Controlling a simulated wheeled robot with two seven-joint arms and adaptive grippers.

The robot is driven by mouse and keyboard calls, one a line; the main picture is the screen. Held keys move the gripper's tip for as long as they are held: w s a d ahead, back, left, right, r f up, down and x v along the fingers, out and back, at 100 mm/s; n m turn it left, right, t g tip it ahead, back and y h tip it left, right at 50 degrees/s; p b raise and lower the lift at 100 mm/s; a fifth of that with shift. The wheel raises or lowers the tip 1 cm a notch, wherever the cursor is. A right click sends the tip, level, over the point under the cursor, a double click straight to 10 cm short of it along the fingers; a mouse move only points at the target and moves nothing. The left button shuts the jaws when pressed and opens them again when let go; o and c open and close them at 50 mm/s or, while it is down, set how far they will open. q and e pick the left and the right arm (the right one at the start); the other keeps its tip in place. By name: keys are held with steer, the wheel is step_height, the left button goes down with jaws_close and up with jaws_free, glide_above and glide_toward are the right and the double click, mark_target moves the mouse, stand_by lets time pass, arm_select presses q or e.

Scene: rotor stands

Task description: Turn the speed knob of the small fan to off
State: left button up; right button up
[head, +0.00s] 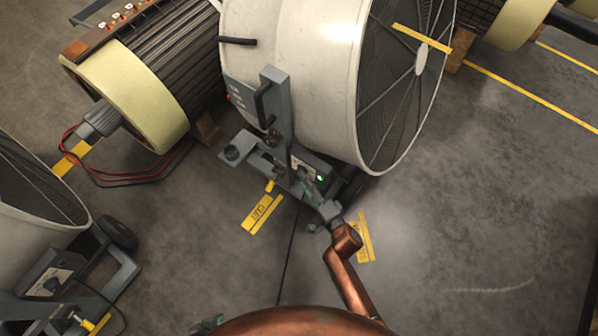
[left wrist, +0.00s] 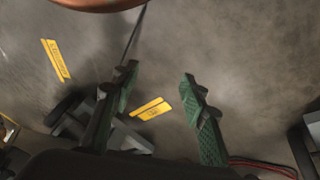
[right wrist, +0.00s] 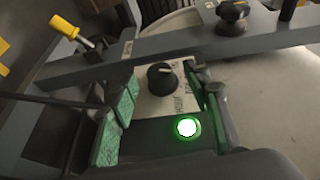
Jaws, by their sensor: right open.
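A drum fan (head: 290,90) on a grey stand fills the middle of the head view. A second drum fan (head: 30,215) is partly seen at left; I cannot tell which is smaller. In the right wrist view, the central fan's black speed knob (right wrist: 162,79) sits on a pale label plate beside a lit green lamp (right wrist: 187,127). The knob's white pointer faces upper right. My right gripper (right wrist: 163,92) is open, its fingers on either side of the knob in the picture; contact cannot be told. My left gripper (left wrist: 158,82) is open and empty above the floor.
The stand's grey upright (head: 276,105) and a yellow-handled part (right wrist: 70,30) are close to my right gripper. A finned motor (head: 165,75) with red and black cables stands at left. Yellow floor labels (head: 262,213) lie near the stand. The floor at right is clear.

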arm_select(q)
steer(key=shift+w+d+f+t+h+b, duration=0.2)
steer(key=shift+w+d+f+t+b, duration=0.3)
steer(key=shift+w+d+f, duration=0.25)
steer(key=shift+w+d+f+t+h+b, duration=0.2)
steer(key=shift+w+d+f+t+b, duration=0.25)
steer(key=shift+w+f, duration=0.4)
arm_select(e)
steer(key=shift+x, duration=2.05)
arm_select(q)
steer(key=shift+s, duration=0.1)
arm_select(e)
steer(key=shift+f, duration=0.1)
steer(key=shift+c, duration=0.4)
steer(key=c, duration=1.1)
